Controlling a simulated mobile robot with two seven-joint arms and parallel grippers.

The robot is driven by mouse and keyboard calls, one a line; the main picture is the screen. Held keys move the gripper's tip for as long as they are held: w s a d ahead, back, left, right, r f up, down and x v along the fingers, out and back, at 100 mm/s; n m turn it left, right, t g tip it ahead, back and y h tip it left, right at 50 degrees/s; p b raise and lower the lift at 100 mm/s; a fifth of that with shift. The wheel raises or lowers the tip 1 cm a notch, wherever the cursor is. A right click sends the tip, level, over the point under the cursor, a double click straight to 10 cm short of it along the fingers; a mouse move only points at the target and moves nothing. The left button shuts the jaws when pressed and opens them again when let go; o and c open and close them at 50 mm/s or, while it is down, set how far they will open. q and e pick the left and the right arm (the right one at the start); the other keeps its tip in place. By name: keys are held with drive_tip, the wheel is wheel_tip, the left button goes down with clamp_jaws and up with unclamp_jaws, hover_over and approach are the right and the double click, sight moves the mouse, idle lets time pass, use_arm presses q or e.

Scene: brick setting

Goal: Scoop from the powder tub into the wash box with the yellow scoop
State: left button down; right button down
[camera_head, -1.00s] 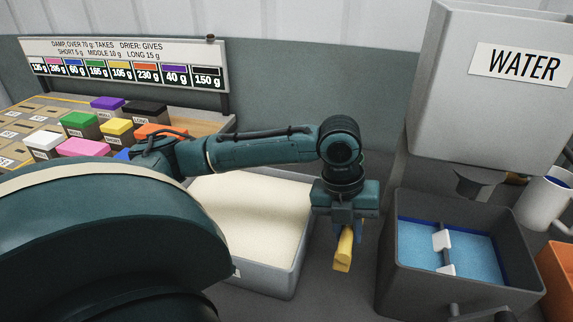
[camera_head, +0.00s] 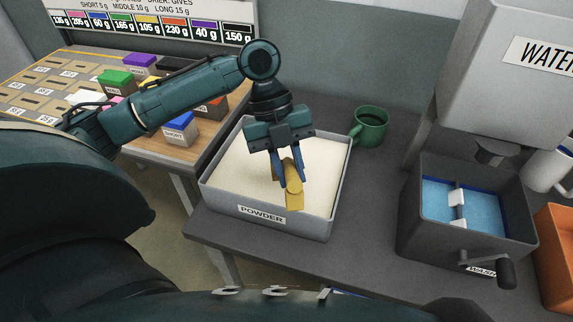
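The powder tub (camera_head: 208,193) is a grey box labelled POWDER, filled with pale cream powder. The yellow scoop (camera_head: 293,190) hangs over the right part of the tub. My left gripper (camera_head: 287,172) is shut on the scoop; its blue fingers grip it from above. I cannot tell whether the scoop touches the powder or holds any. The wash box (camera_head: 408,218) is a dark grey box at the right with a crank on its front and blue inside, with white pieces in the middle. My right gripper is not in view.
A grey WATER hopper (camera_head: 505,85) overhangs the wash box. A green mug (camera_head: 371,126) stands behind the tub's right corner. A white mug (camera_head: 548,165) and an orange bin (camera_head: 556,250) are at the right. Coloured blocks sit on the left table. Grey bench between tub and wash box is clear.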

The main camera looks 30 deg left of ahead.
use_arm(q)
drive_tip(key=shift+w+f, duration=0.15)
drive_tip(key=shift+f, duration=0.55)
drive_tip(key=shift+w+a+f+t+y+b, duration=0.5)
drive_tip(key=shift+w+a+f, duration=0.85)
drive_tip(key=shift+f, duration=0.95)
drive_tip(key=shift+w+a+f+t+y+b, duration=0.55)
drive_tip(key=shift+w+a+f, duration=0.75)
drive_tip(key=shift+f, duration=1.05)
drive_tip(key=shift+w+a+f+t+y+b, duration=0.5)
drive_tip(key=shift+w+a+f, duration=0.8)
drive_tip(key=shift+f, duration=1)
wheel_tip(320, 180, up, 10)
drive_tip(key=p, duration=0.3)
drive_tip(key=shift+w+d+t, duration=0.2)
drive_tip(key=shift+d+t, duration=0.15)
drive_tip(key=shift+d, duration=0.1)
